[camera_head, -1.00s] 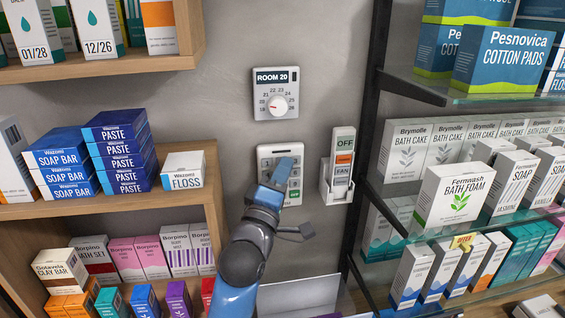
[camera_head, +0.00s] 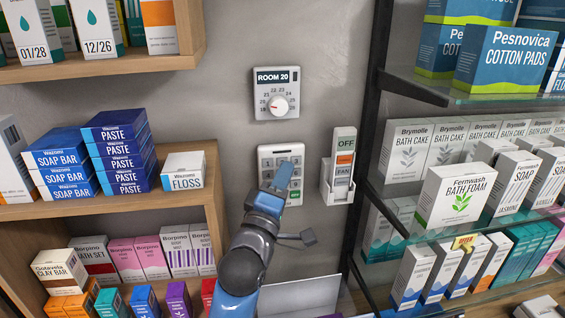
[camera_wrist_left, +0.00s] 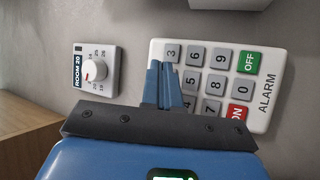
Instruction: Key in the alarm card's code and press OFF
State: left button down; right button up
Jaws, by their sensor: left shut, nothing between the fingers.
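The white alarm keypad (camera_head: 267,151) is on the grey wall, partly hidden by my left gripper in the head view. The left wrist view shows it sideways (camera_wrist_left: 270,60), with grey number keys, a green OFF key (camera_wrist_left: 248,62) and a red ON key (camera_wrist_left: 237,113). My left gripper (camera_head: 286,167) is shut and empty, its tips in front of the keypad. In the left wrist view its fingers (camera_wrist_left: 163,68) cover keys below the 3; contact cannot be told. No card with a readable code shows. My right gripper is not in view.
A dial marked ROOM 20 (camera_head: 276,93) is above the keypad. A white remote with OFF and FAN buttons (camera_head: 344,150) sits in a wall holder to its right. Wooden shelves (camera_head: 212,160) stand left, glass shelves (camera_head: 475,225) right, both loaded with boxes.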

pick_arm(q)
jog(key=shift+s, duration=0.1)
jog(key=shift+s+d, duration=0.25)
jog(key=shift+s, duration=0.95)
jog(key=shift+s+d, duration=0.25)
jog(key=shift+s, duration=0.9)
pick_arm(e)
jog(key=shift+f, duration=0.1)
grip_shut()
